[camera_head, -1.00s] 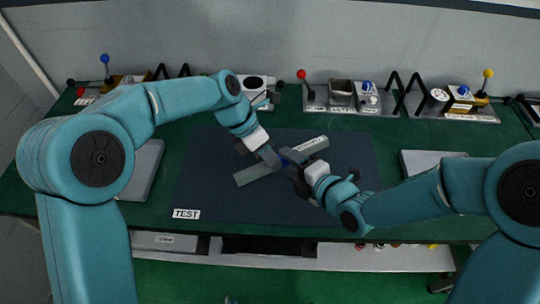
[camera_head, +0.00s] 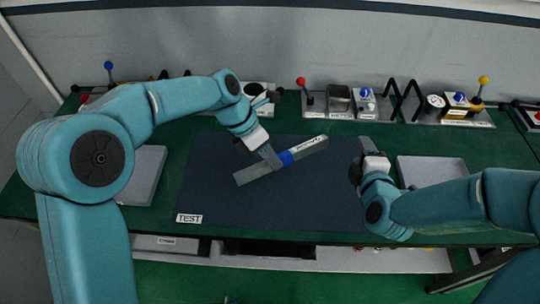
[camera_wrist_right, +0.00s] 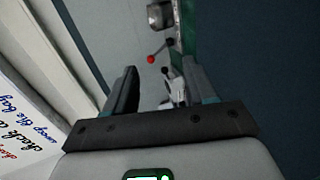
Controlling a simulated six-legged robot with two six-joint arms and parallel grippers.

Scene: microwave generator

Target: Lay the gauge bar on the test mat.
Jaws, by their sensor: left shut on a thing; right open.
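The gauge bar (camera_head: 308,148) is a long grey bar with a blue band and a white label near its right end. It shows in the head view over the middle of the dark blue test mat (camera_head: 225,195), slanting up to the right. I cannot tell whether it touches the mat. My left gripper (camera_head: 272,160) is shut on the bar just left of the blue band. My right gripper (camera_head: 362,158) is apart from the bar, over the mat's right edge, and is open. In the right wrist view its fingers (camera_wrist_right: 160,90) are apart with nothing between them.
A grey tray (camera_head: 147,178) lies left of the mat and another tray (camera_head: 432,170) lies right of it, partly behind my right arm. Devices with a red-knobbed lever (camera_head: 302,88) and a yellow-knobbed lever (camera_head: 481,88) stand along the back. The mat's front part is clear.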

